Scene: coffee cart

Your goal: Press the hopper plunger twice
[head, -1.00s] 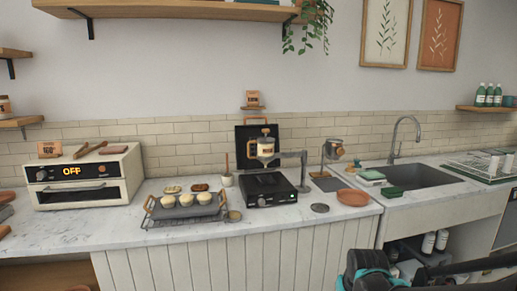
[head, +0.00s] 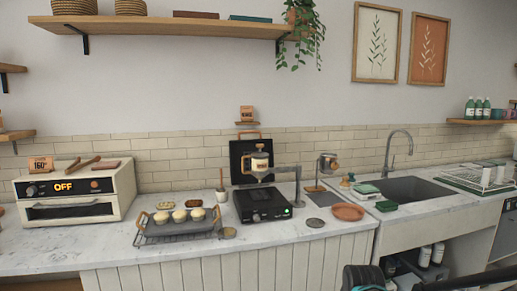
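The hopper (head: 260,162) is a small container with a cream label and an orange-brown handle. It is held on a grey side arm (head: 290,172) above a black box-shaped appliance (head: 262,204) on the middle of the counter. The plunger is too small to make out apart from the hopper's top. A dark and teal part of my arm shows at the bottom right edge. My gripper's fingers are not in view, and nothing of mine is near the hopper.
A tray of round buns (head: 178,228) and an oven reading OFF (head: 76,192) stand left of the appliance. A second small stand (head: 324,172), a terracotta plate (head: 348,212) and a sink (head: 412,189) are to its right. A shelf (head: 160,26) hangs above.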

